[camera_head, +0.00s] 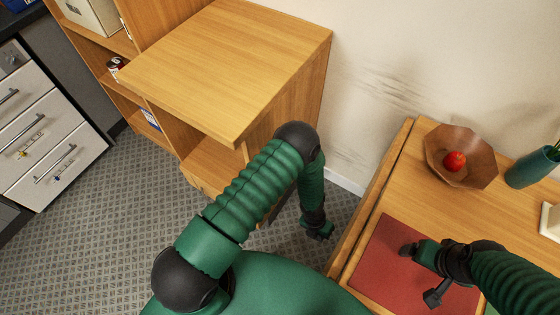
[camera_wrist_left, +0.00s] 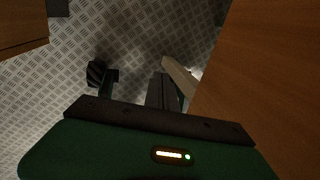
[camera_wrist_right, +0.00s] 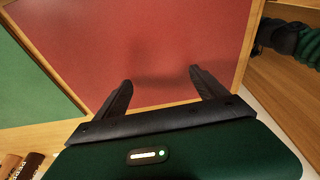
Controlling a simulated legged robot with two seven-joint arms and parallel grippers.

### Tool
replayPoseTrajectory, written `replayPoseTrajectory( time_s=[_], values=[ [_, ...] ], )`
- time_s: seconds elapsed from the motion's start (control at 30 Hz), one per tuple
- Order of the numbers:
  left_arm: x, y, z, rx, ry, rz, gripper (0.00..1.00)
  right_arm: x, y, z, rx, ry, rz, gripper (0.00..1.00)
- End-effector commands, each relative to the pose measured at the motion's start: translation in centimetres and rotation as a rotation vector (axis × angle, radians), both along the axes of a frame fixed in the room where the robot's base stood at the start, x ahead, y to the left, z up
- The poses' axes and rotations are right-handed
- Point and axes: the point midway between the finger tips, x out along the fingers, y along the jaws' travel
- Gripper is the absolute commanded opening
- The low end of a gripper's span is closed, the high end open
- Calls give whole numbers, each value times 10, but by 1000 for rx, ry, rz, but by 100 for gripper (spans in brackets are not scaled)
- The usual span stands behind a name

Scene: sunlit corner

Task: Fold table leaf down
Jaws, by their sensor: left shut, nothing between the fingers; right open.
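The wooden table (camera_head: 510,215) is at the right in the head view. A narrow wooden panel, which looks like its leaf (camera_head: 372,200), runs along the table's left edge and seems to hang steeply down; its exact angle is unclear. My left gripper (camera_head: 318,232) is low, left of this panel, shut and empty. In the left wrist view its fingers (camera_wrist_left: 167,90) point at the floor, with a large wooden surface (camera_wrist_left: 270,90) close on the right. My right gripper (camera_head: 420,274) is open and empty over the red mat (camera_head: 385,243); it also shows in the right wrist view (camera_wrist_right: 160,78).
A wooden bowl (camera_head: 440,150) with a red fruit (camera_head: 454,161) and a green vase (camera_head: 528,168) stand on the table. A wooden cabinet (camera_head: 225,60) stands at the upper left, white drawers (camera_head: 45,130) farther left. Patterned floor (camera_head: 110,225) is clear between.

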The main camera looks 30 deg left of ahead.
Motion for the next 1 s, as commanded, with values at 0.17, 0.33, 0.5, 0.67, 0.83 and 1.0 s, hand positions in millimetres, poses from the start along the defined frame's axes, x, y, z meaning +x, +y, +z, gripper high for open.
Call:
replayPoseTrajectory(
  time_s=[0.17, 0.33, 0.5, 0.67, 0.83, 1.0],
  values=[
    [-4, -5, -2, -16, 1, -1, 0, 0, 0, -1, 0, 0, 0, 82],
    [-4, -5, -1, -18, 1, 0, 0, 0, 0, -1, 0, 0, 0, 82],
    [-4, -5, -2, -17, 1, 0, 0, 0, 0, -1, 0, 0, 0, 82],
    [-2, -2, 8, -17, -2, 0, 0, 0, 0, 3, 0, 0, 0, 82],
    [-1, 8, 49, -17, -2, 4, 0, 0, 0, 16, 0, 0, 0, 82],
    [-1, 21, 101, -17, 0, 5, 0, 0, 0, 38, 0, 0, 0, 82]
  ],
)
